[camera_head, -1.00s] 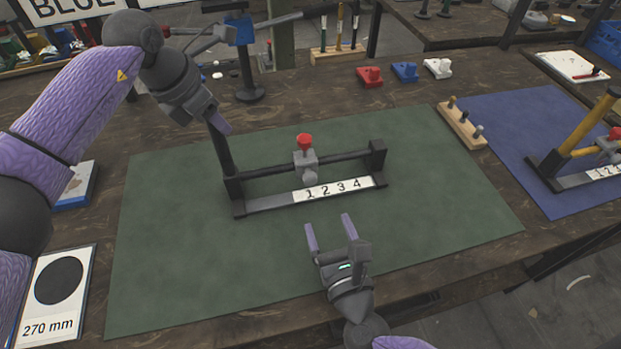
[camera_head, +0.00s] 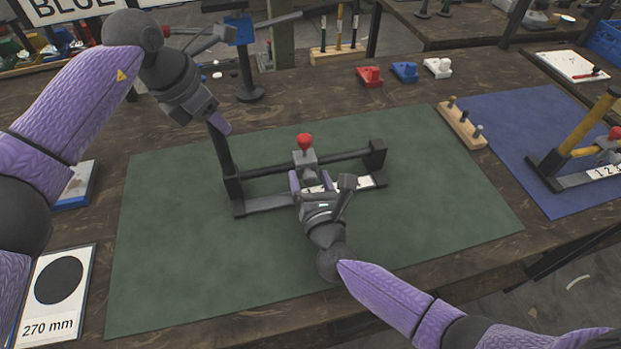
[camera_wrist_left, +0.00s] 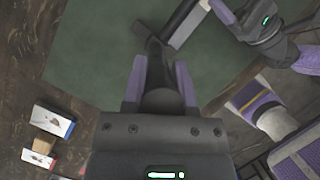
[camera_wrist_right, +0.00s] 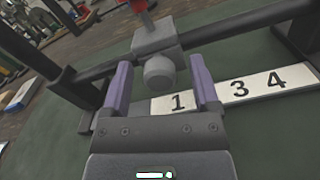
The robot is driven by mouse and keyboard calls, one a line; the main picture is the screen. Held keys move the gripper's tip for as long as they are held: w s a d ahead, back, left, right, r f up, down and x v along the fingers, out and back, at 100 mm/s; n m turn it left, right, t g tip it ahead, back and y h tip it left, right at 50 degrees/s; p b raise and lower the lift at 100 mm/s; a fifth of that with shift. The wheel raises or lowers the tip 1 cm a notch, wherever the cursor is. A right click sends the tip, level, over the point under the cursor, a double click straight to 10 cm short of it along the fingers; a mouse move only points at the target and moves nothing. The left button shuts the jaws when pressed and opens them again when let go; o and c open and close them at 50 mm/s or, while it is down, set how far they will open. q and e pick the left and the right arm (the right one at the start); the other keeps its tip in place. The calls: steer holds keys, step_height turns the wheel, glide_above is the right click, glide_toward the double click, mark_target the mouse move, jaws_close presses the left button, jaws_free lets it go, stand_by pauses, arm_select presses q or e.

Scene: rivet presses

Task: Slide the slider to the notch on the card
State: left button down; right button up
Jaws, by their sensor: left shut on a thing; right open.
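The press frame on the green mat has a grey slider (camera_head: 305,160) with a red knob (camera_head: 304,141) on a black rail (camera_head: 345,156). Below the rail is a white strip numbered 1 to 4 (camera_wrist_right: 263,86); the 2 is hidden behind a finger in the right wrist view. My left gripper (camera_head: 218,122) is shut on the top of the black lever (camera_head: 222,150) at the frame's left end. My right gripper (camera_wrist_right: 160,78) is open, its fingers on either side of the slider's round front knob (camera_wrist_right: 159,72), with gaps visible. A card (camera_head: 58,285) marked 270 mm with a black disc lies at bottom left.
A second press with a yellow lever (camera_head: 588,125) stands on the blue mat (camera_head: 520,115) at right. A wooden peg block (camera_head: 462,126) lies between the mats. Red, blue and white small parts (camera_head: 404,72) sit behind. The green mat's front is clear.

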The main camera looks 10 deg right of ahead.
steer(key=shift+c, duration=0.3)
jaws_close()
stand_by(0.5)
stand_by(0.5)
